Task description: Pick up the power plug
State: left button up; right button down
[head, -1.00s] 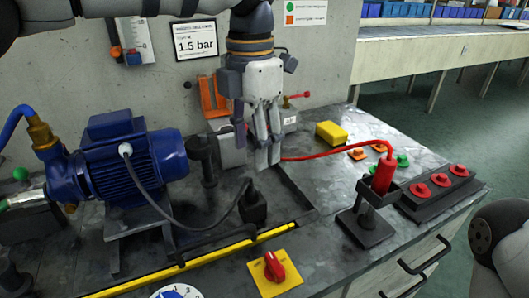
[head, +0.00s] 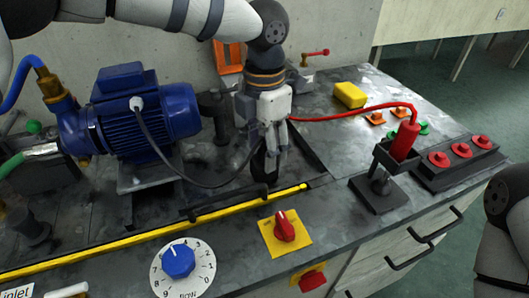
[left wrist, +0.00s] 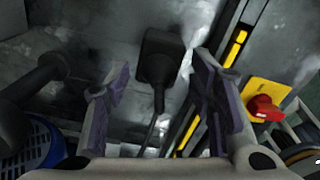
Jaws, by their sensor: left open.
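The power plug (head: 260,168) is a black block at the end of a dark cable that runs from the blue motor (head: 150,118). It stands on the grey bench, partly hidden by my left gripper (head: 274,155) in the head view. In the left wrist view the plug (left wrist: 160,55) lies ahead of and between the two spread fingers, its cable trailing back toward the palm. My left gripper (left wrist: 160,100) is open and empty, pointing down at the plug. I cannot tell whether a finger touches it. My right gripper is out of view.
A red knob on a yellow plate (head: 285,228) and a blue flow dial (head: 178,262) lie nearer. A red probe (head: 404,140) stands in a holder at the right.

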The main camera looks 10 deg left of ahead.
pick_arm(q)
grip_shut()
